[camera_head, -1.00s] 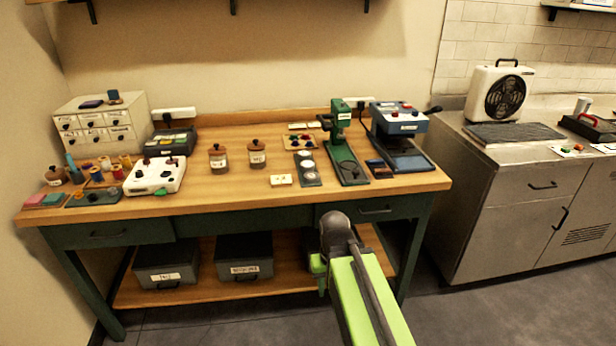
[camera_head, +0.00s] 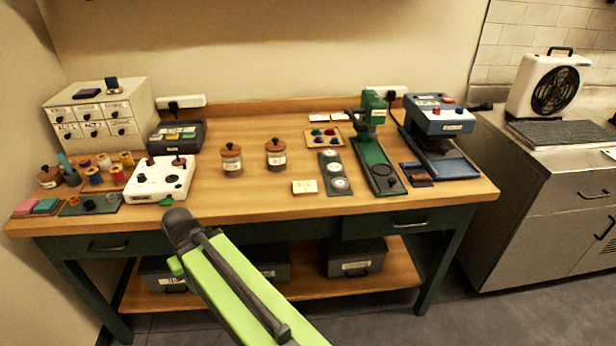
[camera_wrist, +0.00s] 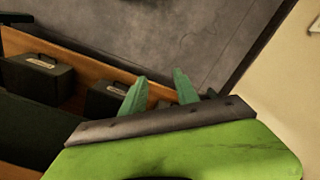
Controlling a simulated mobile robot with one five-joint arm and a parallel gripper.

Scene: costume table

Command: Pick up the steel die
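I cannot pick out the steel die for certain. Small dark and greyish pieces (camera_head: 89,205) sit on a dark green mat (camera_head: 72,211) at the table's front left; they are too small to identify. My gripper (camera_wrist: 159,78) shows two teal fingers standing apart with nothing between them in the wrist view. In that view it is over the floor and the lower shelf. In the head view my arm is in front of the table's left half, and its gripper end is mostly hidden.
The wooden table (camera_head: 240,204) has a white box with knobs (camera_head: 158,182), two lidded jars (camera_head: 232,160), a green press (camera_head: 374,150) and a blue machine (camera_head: 440,125). Thread spools (camera_head: 94,176) stand behind the mat. Grey bins (camera_head: 355,258) are on the lower shelf. The front middle is clear.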

